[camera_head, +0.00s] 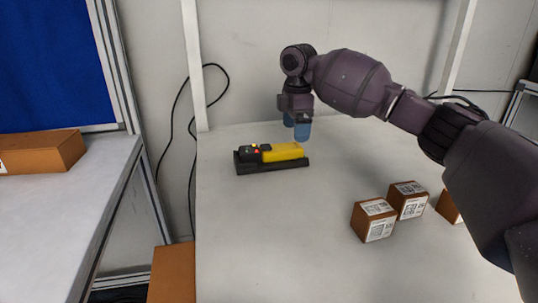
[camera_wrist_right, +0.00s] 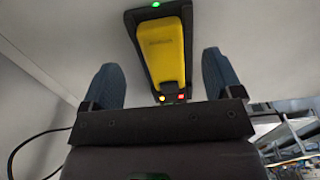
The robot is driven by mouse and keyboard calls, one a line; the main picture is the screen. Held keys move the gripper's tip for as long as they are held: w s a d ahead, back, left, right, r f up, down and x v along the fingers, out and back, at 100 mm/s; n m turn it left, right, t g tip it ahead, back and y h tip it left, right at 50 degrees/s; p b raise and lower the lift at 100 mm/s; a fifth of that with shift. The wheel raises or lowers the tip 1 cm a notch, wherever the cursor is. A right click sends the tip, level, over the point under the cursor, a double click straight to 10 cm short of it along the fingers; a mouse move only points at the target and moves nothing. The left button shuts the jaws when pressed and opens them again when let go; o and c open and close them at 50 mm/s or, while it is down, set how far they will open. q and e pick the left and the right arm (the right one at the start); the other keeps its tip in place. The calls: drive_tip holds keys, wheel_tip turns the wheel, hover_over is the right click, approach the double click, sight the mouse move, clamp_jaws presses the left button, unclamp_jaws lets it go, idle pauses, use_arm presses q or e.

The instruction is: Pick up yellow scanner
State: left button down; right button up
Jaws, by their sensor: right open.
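The yellow scanner (camera_head: 283,152) lies in a black cradle (camera_head: 272,167) on the back left part of the white table. In the right wrist view, the scanner (camera_wrist_right: 161,50) shows between and beyond the two blue fingers, with its black cradle (camera_wrist_right: 134,17) around it. My right gripper (camera_head: 297,128) is open and empty. It is above the table near the scanner's right end, with blue fingers pointing down. The right wrist view shows the same open gripper (camera_wrist_right: 160,80), with a clear gap on each side of the scanner. My left gripper is not in view.
Several small brown labelled boxes (camera_head: 374,220) stand at the table's right. A larger brown box (camera_head: 42,152) lies on a separate table at left. A black cable (camera_head: 190,110) hangs by the back wall. The white table (camera_head: 270,240) is clear in front of the scanner.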

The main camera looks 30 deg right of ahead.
sight(293, 145)
drive_tip(key=f, duration=0.1)
drive_tip(key=f+b, duration=0.1)
drive_tip(key=f, duration=0.2)
drive_tip(key=shift+a+f, duration=0.2)
drive_tip(key=shift+a, duration=0.05)
drive_tip(key=shift+f+b, duration=0.3)
drive_tip(key=shift+f, duration=0.05)
drive_tip(key=shift+r, duration=0.15)
drive_tip(key=shift+c, duration=1)
drive_tip(key=c, duration=0.9)
drive_tip(key=shift+c, duration=0.2)
